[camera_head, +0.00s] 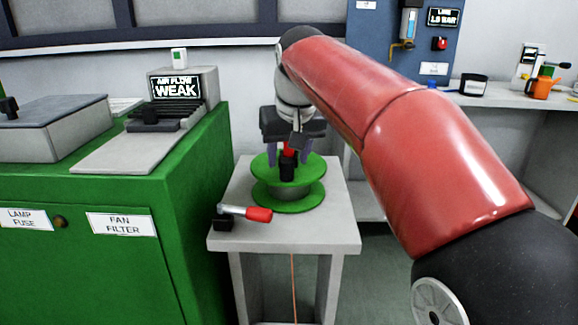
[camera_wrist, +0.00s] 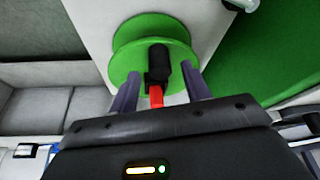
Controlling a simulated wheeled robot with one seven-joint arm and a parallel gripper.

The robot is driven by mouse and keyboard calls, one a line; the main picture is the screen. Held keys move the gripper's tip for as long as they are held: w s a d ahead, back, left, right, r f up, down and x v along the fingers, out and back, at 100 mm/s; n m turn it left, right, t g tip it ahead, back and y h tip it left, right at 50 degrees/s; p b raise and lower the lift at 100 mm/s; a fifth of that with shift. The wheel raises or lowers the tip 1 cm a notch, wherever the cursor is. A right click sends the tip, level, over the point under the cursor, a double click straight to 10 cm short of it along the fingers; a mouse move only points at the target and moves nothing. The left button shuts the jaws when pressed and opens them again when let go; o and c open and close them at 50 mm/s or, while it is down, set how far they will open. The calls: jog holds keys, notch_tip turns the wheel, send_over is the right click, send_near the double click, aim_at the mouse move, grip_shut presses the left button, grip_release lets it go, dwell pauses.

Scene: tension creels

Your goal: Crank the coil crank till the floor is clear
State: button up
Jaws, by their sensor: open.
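A green spool (camera_head: 288,197) stands on a small grey table, and a crank with a red arm and black knob (camera_head: 287,170) sits on top of it. In the wrist view the black knob (camera_wrist: 159,65) and the red arm (camera_wrist: 156,97) show in front of the green spool (camera_wrist: 150,28). My gripper (camera_head: 289,157) is open above the spool. In the wrist view its two grey-purple fingers (camera_wrist: 158,88) stand on either side of the crank, apart from the knob. An orange cord (camera_head: 294,285) hangs below the table; its lower end is not clear.
A lever with a red handle (camera_head: 258,214) lies on the table's (camera_head: 325,232) front left. A green cabinet (camera_head: 80,265) with an "AIR FLOW WEAK" sign (camera_head: 176,87) stands close at the left. A shelf (camera_head: 500,96) with small items is at the right.

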aim_at(287, 162)
jog(key=shift+x, duration=1.7)
jog(key=shift+c, duration=0.3)
jog(key=shift+r, duration=0.1)
grip_shut()
